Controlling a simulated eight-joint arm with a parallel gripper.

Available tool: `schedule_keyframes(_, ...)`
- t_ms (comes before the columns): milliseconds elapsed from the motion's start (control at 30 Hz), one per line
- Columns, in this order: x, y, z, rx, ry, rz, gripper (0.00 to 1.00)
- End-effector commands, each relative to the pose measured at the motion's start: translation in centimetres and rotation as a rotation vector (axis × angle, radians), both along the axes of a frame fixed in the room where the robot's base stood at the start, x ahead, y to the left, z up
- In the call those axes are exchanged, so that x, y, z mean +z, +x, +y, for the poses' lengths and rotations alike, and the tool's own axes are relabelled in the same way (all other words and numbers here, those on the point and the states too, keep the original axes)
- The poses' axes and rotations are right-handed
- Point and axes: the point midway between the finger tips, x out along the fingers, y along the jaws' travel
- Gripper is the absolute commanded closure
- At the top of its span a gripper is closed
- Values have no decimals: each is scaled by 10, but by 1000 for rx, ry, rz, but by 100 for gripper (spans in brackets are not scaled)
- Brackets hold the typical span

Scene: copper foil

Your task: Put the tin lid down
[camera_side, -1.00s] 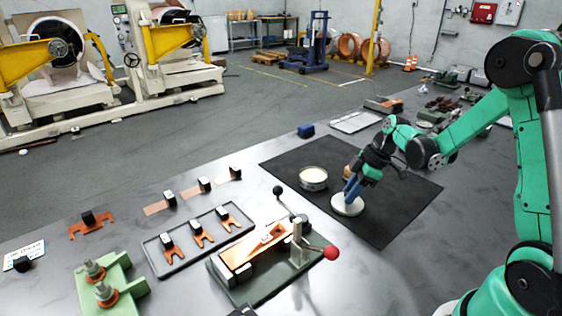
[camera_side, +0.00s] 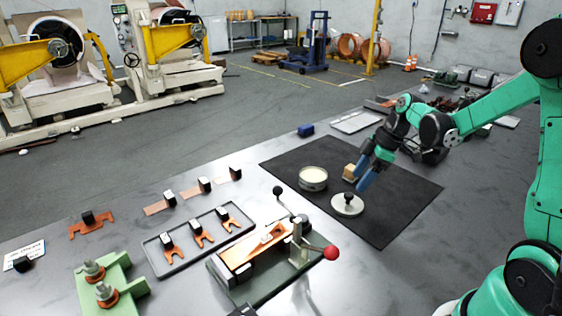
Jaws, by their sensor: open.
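The tin lid (camera_side: 342,208) is a pale round disc with a dark knob on top. It lies flat on the black mat (camera_side: 399,222). The open round tin (camera_side: 313,181), with pale contents, stands on the mat to the left of the lid and a little behind it. My gripper (camera_side: 364,178) is open and empty, with blue fingers, above and to the right of the lid. It appears clear of the knob.
A small wooden block (camera_side: 350,172) stands on the mat behind the gripper fingers. A press with a red-knobbed lever (camera_side: 331,253) is in front of the mat. A tray (camera_side: 165,257) with copper pieces lies to the left. The mat's right part is clear.

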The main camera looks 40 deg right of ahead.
Motion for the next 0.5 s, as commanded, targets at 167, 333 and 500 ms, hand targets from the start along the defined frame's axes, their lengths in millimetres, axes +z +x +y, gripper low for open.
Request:
schedule_keyframes(167,36,-11,-10,-2,1,1,42)
schedule_keyframes(333,59,-17,-17,-1,0,0,42)
schedule_keyframes(500,69,-20,-17,-10,-4,3,42)
